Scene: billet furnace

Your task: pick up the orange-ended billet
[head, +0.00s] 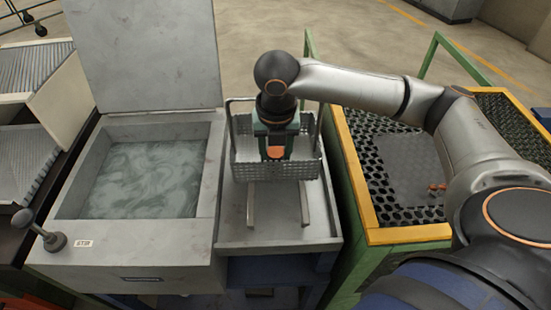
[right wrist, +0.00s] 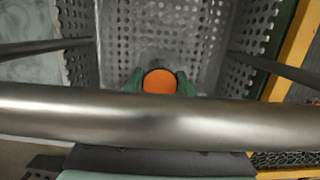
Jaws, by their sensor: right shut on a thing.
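The orange-ended billet (head: 276,153) shows its orange end inside the wire-and-sheet basket. In the right wrist view its round orange end (right wrist: 160,82) faces the camera between two green fingers. My right gripper (head: 275,141) reaches down from above into the basket and is shut on the billet. The basket (head: 270,171) is perforated metal with tall handle hoops. One handle bar (right wrist: 160,115) crosses the right wrist view in front of the billet and hides what lies below. Whether the billet touches the basket floor is hard to tell. My left gripper is not in view.
A grey tank (head: 140,240) with swirling liquid and a raised lid (head: 145,55) stands left of the basket. The basket is above a metal tray (head: 275,235). Right is a yellow-edged table (head: 365,190) with a perforated dark top, a grey plate (head: 400,165) and small orange-ended pieces (head: 437,187).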

